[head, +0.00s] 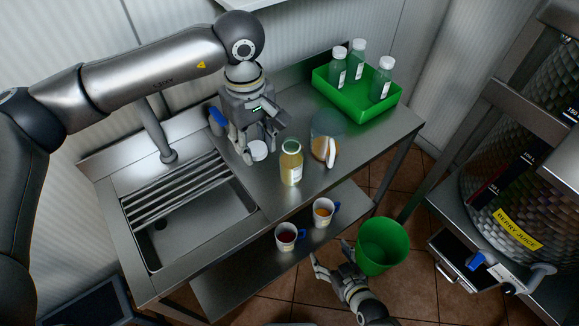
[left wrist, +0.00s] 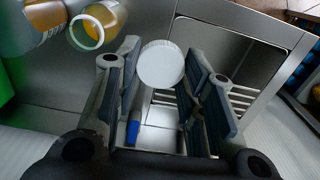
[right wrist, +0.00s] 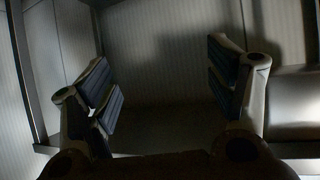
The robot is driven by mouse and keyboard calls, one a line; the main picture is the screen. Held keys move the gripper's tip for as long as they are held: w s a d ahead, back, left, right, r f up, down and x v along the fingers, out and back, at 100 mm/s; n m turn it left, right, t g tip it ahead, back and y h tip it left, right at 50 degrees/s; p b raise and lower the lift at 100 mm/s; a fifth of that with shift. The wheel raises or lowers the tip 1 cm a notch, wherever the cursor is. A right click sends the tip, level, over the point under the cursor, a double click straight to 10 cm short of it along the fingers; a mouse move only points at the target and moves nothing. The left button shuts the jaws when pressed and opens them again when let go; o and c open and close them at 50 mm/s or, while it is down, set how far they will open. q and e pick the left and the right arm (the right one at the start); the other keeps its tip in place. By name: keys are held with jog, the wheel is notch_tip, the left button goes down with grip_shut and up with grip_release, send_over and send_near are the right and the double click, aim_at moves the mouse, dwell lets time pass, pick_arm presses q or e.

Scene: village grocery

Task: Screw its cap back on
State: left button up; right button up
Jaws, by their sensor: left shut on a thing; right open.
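My left gripper (head: 259,146) is shut on a round white cap (head: 258,151) and holds it over the steel counter, left of the bottle. The cap also shows between the fingers in the left wrist view (left wrist: 161,64). A bottle of yellow juice (head: 291,165) stands upright and uncapped on the counter. Its open, ring-like mouth shows at the upper left of the left wrist view (left wrist: 87,34). The cap is apart from the bottle. My right gripper (head: 334,268) is open and empty, low in front of the counter. The right wrist view shows nothing between its fingers.
A clear container with orange contents (head: 319,148) stands right of the bottle. A green crate (head: 344,107) holds capped bottles behind. A sink (head: 190,227) is at left, a blue item (head: 216,117) behind. Two mugs (head: 287,237) sit on the lower shelf; a green bucket (head: 382,247) stands near my right gripper.

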jog(key=w+a+r+t+y, duration=0.1)
jog(key=w+a+r, duration=0.1)
jog(key=r, duration=0.3)
jog(key=w+a+r+t+y, duration=0.1)
jog(key=w+a+r+t, duration=0.1)
jog(key=r, duration=0.4)
jog(key=t+y, duration=0.1)
jog(key=t, duration=0.1)
send_near(296, 175)
pick_arm(q)
jog(key=w+d+r+n, duration=0.3)
jog(key=w+d+n, duration=0.2)
jog(key=d, duration=0.2)
jog(key=shift+w+r, duration=0.15)
jog(key=shift+w, duration=0.25)
pick_arm(e)
jog(key=shift+w+a, duration=0.1)
jog(key=shift+w, duration=0.15)
jog(key=shift+f, duration=0.1)
jog(key=x, duration=1.2)
jog(key=shift+c, duration=0.3)
jog(key=c, duration=1.5)
pick_arm(q)
jog(key=shift+f, duration=2.5)
